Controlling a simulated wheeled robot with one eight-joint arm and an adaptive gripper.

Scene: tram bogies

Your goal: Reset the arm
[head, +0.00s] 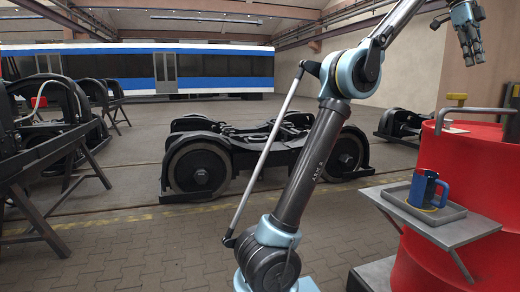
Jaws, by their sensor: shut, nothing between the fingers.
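My arm (312,165) rises from the bottom centre, bends at an elbow near the top and reaches out of the picture at the upper right. My gripper (473,59) hangs at the upper right with its fingers pointing down. It is shut and empty, in the air above and behind the red barrel. It looks clear of everything around it.
A red barrel (455,165) stands at the right, with a side shelf (470,232) bearing a grey tray (451,216) and a blue mug (424,190). A black bogie (240,150) stands mid-floor. Black frames (50,150) fill the left. A blue-white tram (120,70) is behind.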

